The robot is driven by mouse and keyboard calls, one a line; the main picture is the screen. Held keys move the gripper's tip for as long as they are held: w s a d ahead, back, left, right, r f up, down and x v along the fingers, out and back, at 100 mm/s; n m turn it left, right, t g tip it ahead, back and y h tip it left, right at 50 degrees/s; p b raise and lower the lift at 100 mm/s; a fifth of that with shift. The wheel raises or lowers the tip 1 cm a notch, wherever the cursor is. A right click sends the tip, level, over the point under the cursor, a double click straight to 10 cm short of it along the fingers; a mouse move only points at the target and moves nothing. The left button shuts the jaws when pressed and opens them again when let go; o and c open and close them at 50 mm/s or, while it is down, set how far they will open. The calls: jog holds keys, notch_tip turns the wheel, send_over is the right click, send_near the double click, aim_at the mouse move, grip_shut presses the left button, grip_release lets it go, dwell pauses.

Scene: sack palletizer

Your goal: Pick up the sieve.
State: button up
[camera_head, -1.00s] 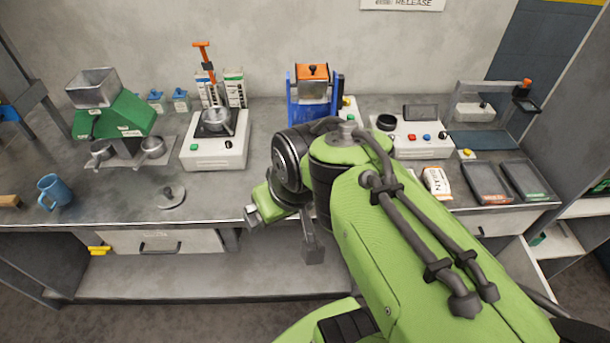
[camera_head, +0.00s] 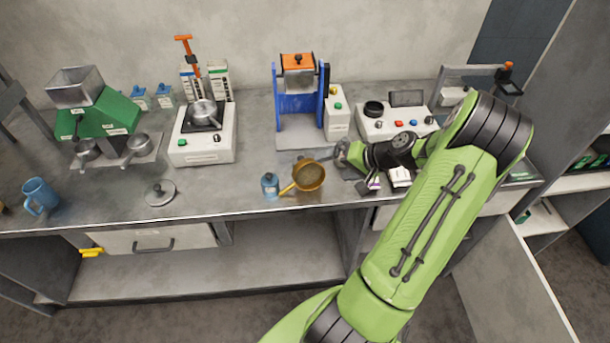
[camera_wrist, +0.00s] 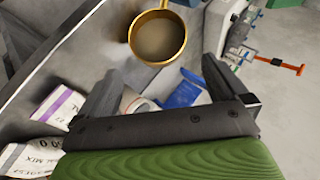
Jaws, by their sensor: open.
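The sieve (camera_head: 308,175) is a golden round pan with a handle. It lies on the counter near the front, its handle pointing lower left toward a small blue bottle. In the wrist view the sieve (camera_wrist: 157,38) shows at the top centre, beyond my fingers, with its handle running off the top edge. My gripper (camera_head: 356,168) is just right of the sieve in the head view, low over the counter. In the wrist view my gripper (camera_wrist: 155,88) is open with its fingers wide apart, and the sieve is not between them.
The blue bottle (camera_head: 270,185) stands beside the sieve handle. A blue-framed press (camera_head: 300,105) stands behind. A white hot plate (camera_head: 202,145) with a pot is at left, and a lid (camera_head: 160,193) lies in front. Small sacks (camera_wrist: 58,110) show in the wrist view.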

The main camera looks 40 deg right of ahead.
aim_at(308, 173)
jog(key=x, duration=0.8)
jog(key=shift+f, duration=0.15)
jog(key=shift+c, duration=0.5)
jog(key=c, duration=0.8)
